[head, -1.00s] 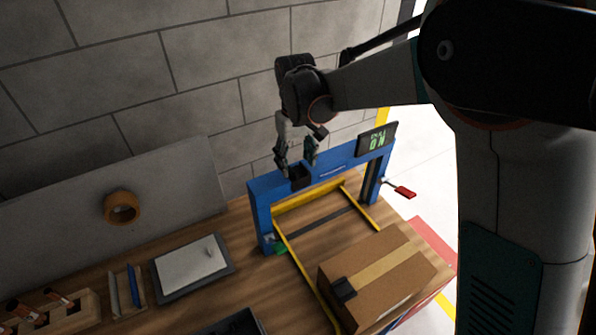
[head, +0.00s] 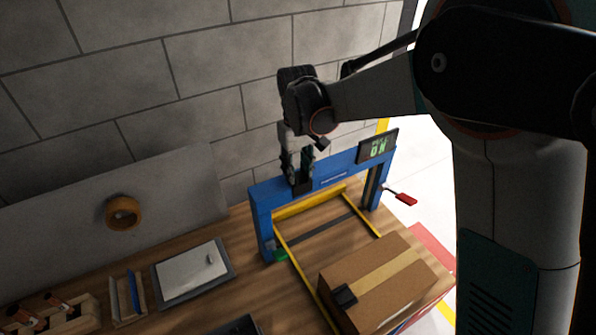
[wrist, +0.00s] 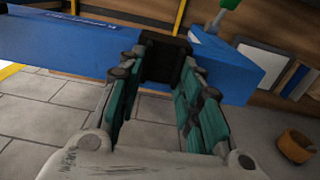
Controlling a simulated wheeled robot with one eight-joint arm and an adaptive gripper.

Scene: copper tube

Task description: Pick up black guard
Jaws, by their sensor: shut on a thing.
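The black guard, a small dark block, (head: 303,189) is at the top beam of the blue frame (head: 337,167), left of the beam's middle. My gripper (head: 299,178) reaches it from above, with its green-padded fingers closed in on it. In the wrist view the guard (wrist: 165,58) sits between the fingertips of my gripper (wrist: 164,75), against the blue beam. The fingers hide part of its sides. I cannot tell whether it is lifted off the beam.
A cardboard box (head: 385,275) with a black item on its edge stands in front of the frame. A display (head: 377,146) is at the beam's right end. A tape roll (head: 123,211), a tray with a white sheet (head: 192,272) and wooden holders are at left. A wall stands behind.

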